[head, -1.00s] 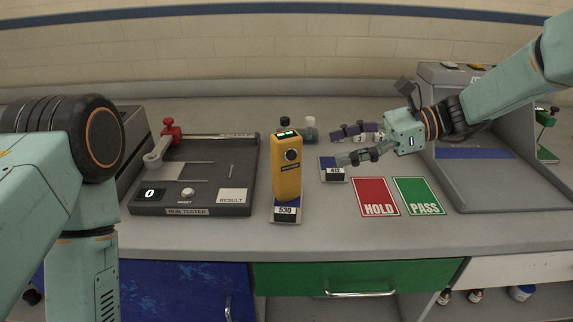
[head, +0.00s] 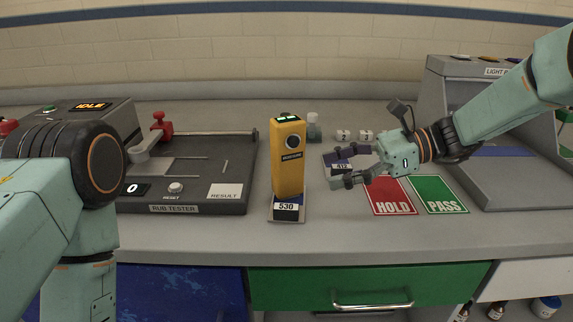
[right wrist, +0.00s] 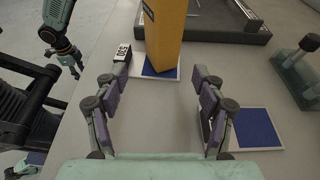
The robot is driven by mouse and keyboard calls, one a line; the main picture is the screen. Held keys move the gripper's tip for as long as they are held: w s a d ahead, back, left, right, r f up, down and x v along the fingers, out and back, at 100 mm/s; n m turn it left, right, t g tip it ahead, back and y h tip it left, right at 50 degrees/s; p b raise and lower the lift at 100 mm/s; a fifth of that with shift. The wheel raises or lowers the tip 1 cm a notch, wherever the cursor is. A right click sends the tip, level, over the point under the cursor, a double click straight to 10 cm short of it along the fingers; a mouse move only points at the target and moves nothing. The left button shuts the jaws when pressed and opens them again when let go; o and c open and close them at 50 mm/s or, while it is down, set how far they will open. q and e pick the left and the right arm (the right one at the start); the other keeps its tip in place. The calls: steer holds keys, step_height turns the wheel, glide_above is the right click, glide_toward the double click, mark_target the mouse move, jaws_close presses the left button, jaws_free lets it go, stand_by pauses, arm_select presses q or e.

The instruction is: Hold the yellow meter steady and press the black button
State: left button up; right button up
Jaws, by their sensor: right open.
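The yellow meter (head: 288,165) stands upright on a dark blue swatch labelled 530 (head: 286,207). A round black-ringed feature (head: 292,142) is near the top of its front; I cannot tell whether it is the button. My right gripper (head: 345,167) is open and empty, to the right of the meter and apart from it. In the right wrist view the meter (right wrist: 165,30) stands ahead, between the lines of my right fingers (right wrist: 161,68). My left arm is at the left of the head view, its gripper out of that view. My left gripper (right wrist: 73,63) shows small in the right wrist view.
The rub tester (head: 215,180) stands left of the meter. Swatch 412 (head: 340,163) lies under my right fingers. The red HOLD card (head: 392,197) and green PASS card (head: 440,195) lie to the right. The light box (head: 490,150) is at right.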

mark_target(303, 177)
steer(key=b+x, duration=0.1)
steer(key=x, duration=0.1)
steer(key=b+x, duration=0.2)
steer(key=shift+w+a+f, duration=0.1)
steer(key=shift+a+f, duration=0.05)
steer(key=shift+f, duration=0.25)
steer(key=shift+a, duration=0.95)
steer(key=shift+p+x, duration=0.35)
steer(key=shift+x, duration=0.8)
arm_select(q)
step_height(303, 177, down, 3)
arm_select(e)
steer(key=shift+f, duration=0.1)
steer(key=shift+c, duration=0.3)
arm_select(q)
steer(key=shift+c, duration=0.3)
arm_select(e)
steer(key=c, duration=1)
arm_select(q)
jaws_close()
